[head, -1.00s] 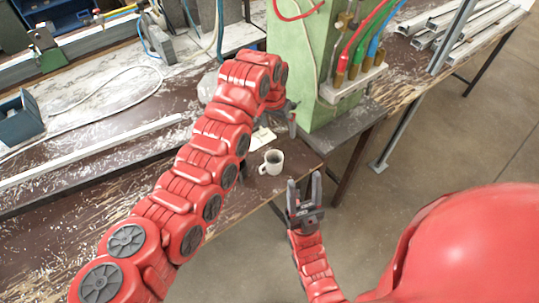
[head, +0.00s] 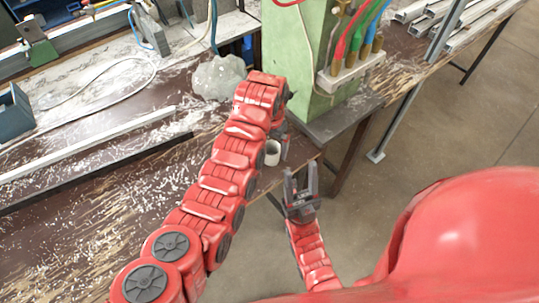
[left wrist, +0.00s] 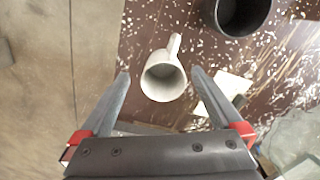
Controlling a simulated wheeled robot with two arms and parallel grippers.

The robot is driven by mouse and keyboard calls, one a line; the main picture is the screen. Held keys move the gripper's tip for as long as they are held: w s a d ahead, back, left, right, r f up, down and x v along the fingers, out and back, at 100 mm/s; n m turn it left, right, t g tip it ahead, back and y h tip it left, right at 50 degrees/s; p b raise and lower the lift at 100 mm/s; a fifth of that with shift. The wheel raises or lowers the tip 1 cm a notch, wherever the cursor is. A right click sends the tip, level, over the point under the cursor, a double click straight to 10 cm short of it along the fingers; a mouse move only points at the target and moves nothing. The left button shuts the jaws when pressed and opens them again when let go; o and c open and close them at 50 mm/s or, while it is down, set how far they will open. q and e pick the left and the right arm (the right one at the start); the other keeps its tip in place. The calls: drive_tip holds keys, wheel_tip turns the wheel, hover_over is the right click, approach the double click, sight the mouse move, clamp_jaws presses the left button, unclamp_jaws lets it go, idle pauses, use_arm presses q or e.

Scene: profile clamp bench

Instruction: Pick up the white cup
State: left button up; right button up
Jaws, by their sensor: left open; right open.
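The white cup (head: 273,158) stands on the brown bench near its front edge, partly hidden by my left arm in the head view. In the left wrist view the cup (left wrist: 163,80) is seen from above, its handle pointing away from the gripper. My left gripper (left wrist: 160,73) is open, with one fingertip on either side of the cup in that view; gaps show between the fingers and the cup. In the head view the left gripper (head: 285,145) is mostly hidden behind my arm. My right gripper (head: 301,172) is open and empty, in front of the bench edge.
A black round container (left wrist: 238,14) stands near the cup. A pale paper (left wrist: 232,86) lies right of the cup in the wrist view. A green machine (head: 295,60) with coloured cables stands behind, and a grey lump (head: 217,77) lies left of it.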

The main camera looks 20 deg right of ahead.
sight(273, 151)
use_arm(q)
drive_tip(key=shift+f+p, duration=0.6)
drive_tip(key=shift+w+f+p, duration=0.25)
drive_tip(key=shift+f+p, duration=0.1)
drive_tip(key=shift+f, duration=1.8)
drive_tip(key=shift+c, duration=0.3)
drive_tip(key=c, duration=1.5)
drive_tip(key=shift+w+r, duration=0.1)
drive_tip(key=shift+r, duration=0.1)
